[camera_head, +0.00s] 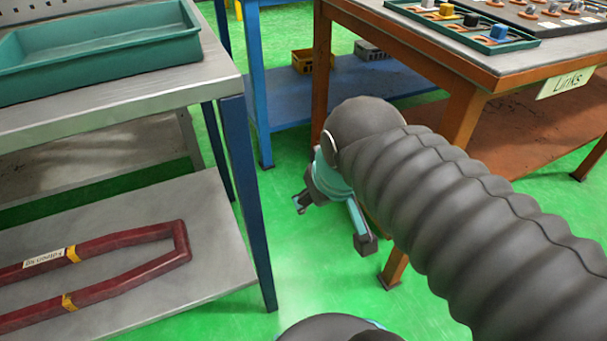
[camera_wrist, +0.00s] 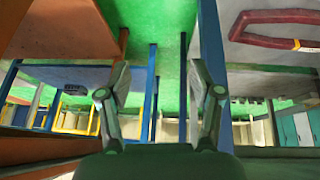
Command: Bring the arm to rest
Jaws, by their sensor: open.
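My gripper (camera_head: 332,222) hangs over the green floor in the gap between the grey metal bench on the left and the wooden table on the right. My arm comes in from the lower right in a dark ribbed sleeve that hides part of the wrist. In the wrist view my gripper (camera_wrist: 160,100) has its two fingers spread wide apart. Nothing is between them. The gripper touches no bench or table that I can make out.
The grey bench (camera_head: 110,72) holds a teal tray (camera_head: 100,47). The wooden table (camera_head: 455,70) marked "Links" bears a tray of small blocks (camera_head: 470,32). Green floor (camera_head: 240,280) is clear.

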